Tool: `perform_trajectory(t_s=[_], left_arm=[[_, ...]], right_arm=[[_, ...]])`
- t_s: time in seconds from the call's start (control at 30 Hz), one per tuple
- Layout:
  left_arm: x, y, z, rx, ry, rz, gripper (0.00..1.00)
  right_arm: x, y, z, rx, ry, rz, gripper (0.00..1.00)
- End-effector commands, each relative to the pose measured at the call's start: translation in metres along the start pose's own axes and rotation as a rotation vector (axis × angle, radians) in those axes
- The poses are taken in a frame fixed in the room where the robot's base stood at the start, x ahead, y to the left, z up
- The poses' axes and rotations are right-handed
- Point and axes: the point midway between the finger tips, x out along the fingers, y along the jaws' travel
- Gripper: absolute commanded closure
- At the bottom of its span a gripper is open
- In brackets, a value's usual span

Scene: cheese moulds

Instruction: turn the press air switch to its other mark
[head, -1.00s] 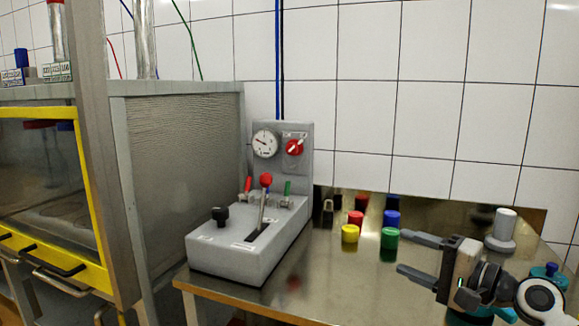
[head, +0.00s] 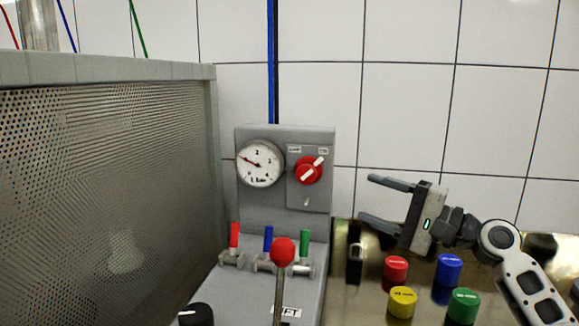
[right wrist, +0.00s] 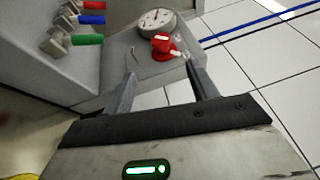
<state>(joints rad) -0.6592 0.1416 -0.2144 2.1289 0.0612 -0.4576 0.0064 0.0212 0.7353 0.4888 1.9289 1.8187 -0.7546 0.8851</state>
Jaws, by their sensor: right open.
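The press air switch (head: 308,170) is a round red knob with a white bar, on the grey upright panel (head: 285,215). Its bar slants from lower left to upper right, toward the right of two small labels above it. In the right wrist view the red knob (right wrist: 163,46) shows ahead, beyond the fingertips. My right gripper (head: 368,199) is open and empty, to the right of the panel and apart from the switch, fingers pointing left. In the right wrist view its fingers (right wrist: 160,74) are spread wide. My left gripper is not in view.
A pressure gauge (head: 260,164) sits left of the switch. Below stand red, blue and green valve handles (head: 268,239) and a red-knobbed lever (head: 282,252). Several coloured caps (head: 396,269) stand on the metal table at right. A perforated cabinet (head: 110,190) is at left.

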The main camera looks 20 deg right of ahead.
Motion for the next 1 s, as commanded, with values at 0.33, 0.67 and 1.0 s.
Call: perform_trajectory(t_s=[0.33, 0.67, 1.0], left_arm=[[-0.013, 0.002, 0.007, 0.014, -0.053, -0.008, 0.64], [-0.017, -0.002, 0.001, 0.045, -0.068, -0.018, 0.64], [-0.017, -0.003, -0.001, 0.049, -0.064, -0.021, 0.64]], right_arm=[[0.060, -0.005, 0.001, 0.000, -0.002, -0.003, 0.42], [0.128, -0.004, 0.000, 0.001, -0.001, -0.002, 0.42], [0.156, 0.000, 0.000, 0.000, 0.000, 0.000, 0.42]])
